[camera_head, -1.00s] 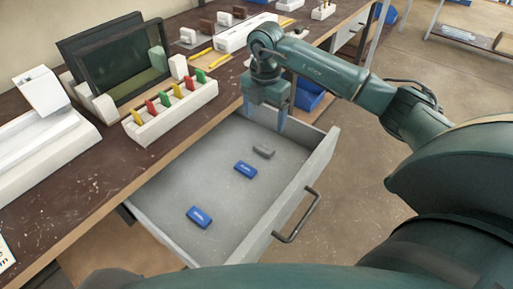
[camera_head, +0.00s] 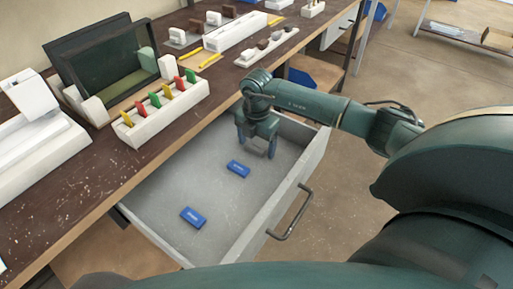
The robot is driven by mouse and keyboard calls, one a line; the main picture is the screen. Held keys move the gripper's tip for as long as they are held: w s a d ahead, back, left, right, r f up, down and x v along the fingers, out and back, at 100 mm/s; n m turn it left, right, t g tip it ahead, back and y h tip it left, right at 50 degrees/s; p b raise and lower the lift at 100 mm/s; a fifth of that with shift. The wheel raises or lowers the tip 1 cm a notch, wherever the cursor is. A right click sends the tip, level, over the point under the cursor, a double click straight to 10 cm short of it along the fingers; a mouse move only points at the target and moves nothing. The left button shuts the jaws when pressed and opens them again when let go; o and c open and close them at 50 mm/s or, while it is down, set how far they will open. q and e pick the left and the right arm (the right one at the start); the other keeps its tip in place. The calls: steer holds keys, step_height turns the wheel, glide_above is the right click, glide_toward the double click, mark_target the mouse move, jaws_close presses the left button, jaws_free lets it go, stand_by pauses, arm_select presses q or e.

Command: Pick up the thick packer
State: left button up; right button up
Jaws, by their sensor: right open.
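The open grey drawer (camera_head: 232,207) holds two blue labelled blocks, one nearer the front (camera_head: 193,217) and one nearer the middle (camera_head: 238,169). Their labels are too small to read, and I cannot tell which piece is the thick packer. My right gripper (camera_head: 256,148) is open, pointing down into the far part of the drawer, just beyond the middle blue block. A small grey block seen there earlier is now hidden by the gripper. I cannot tell whether it is between the fingers. My left gripper is not in view.
The drawer walls and its handle (camera_head: 292,213) stand around the gripper. On the brown bench (camera_head: 92,185) are a white rack with coloured clips (camera_head: 165,108), a dark framed panel (camera_head: 105,65) and white blocks.

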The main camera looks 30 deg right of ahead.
steer(key=shift+c, duration=0.2)
steer(key=c, duration=1)
